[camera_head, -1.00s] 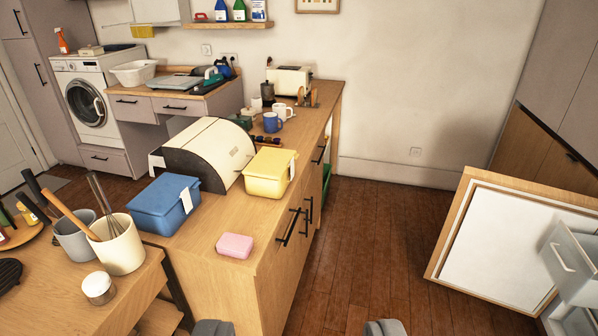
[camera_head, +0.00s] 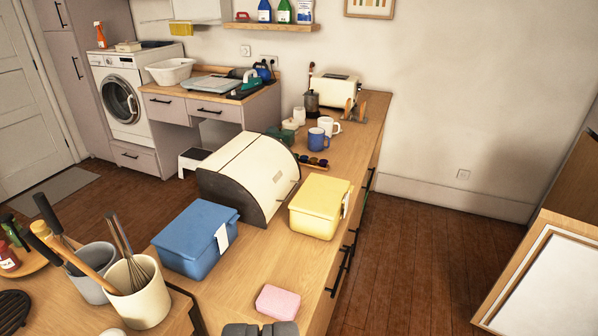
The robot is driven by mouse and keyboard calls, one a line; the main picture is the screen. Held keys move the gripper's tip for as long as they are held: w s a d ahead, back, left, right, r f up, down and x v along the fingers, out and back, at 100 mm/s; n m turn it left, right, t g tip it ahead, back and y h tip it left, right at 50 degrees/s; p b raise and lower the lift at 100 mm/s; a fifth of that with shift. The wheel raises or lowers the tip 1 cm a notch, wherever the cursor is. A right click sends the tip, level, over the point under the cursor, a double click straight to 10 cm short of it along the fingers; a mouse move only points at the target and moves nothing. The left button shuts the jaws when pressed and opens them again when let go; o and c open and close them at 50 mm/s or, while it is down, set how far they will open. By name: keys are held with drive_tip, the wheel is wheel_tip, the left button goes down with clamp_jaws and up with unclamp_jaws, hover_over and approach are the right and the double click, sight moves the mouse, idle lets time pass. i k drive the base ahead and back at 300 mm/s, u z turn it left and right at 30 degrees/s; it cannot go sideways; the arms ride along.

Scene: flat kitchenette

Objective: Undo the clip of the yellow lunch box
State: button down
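The yellow lunch box (camera_head: 316,212) stands upright with its lid on, on the wooden counter right of the bread bin. Its white clip (camera_head: 346,204) is on the right-hand end, seen nearly edge-on, so I cannot tell whether it is fastened. My gripper (camera_head: 261,329) shows only as two grey fingertips at the bottom edge. They are together with nothing seen between them, nearer to me than the lunch box and apart from it.
A blue box (camera_head: 190,240) with a white clip (camera_head: 222,238) stands to the left. The bread bin (camera_head: 235,175) is behind it. A pink block (camera_head: 278,301) lies near the counter's front. Utensil pots (camera_head: 138,298) stand at lower left. Floor is clear right of the counter.

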sight(316, 227)
drive_tip(key=i, duration=1.55)
drive_tip(key=z, duration=0.45)
